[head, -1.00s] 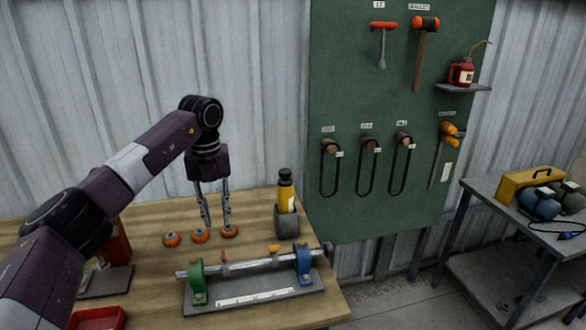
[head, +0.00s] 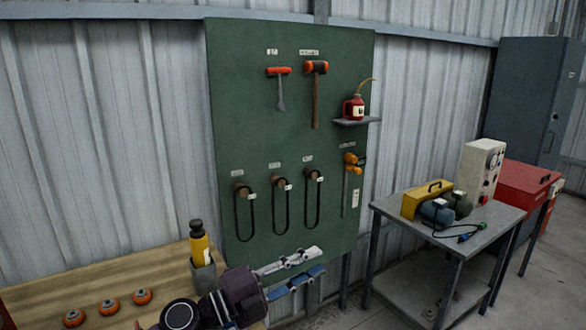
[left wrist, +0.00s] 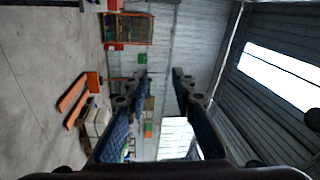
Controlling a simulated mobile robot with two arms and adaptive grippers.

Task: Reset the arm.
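My left gripper (head: 320,261) is at the bottom middle of the head view, beyond the right end of the bench and in front of the green tool board's lower edge. Its two fingers point to the right and stand apart, with nothing between them. The left wrist view also shows my left gripper (left wrist: 160,78) open and empty, with the hall floor and wall far beyond the fingertips. My right gripper is in neither view.
The wooden bench (head: 45,296) at lower left bears several orange-ringed parts and a yellow-black bottle (head: 199,245) in a grey holder. The green tool board (head: 235,120) hangs behind. A grey metal table (head: 470,238) with a yellow toolbox (head: 427,199) stands to the right.

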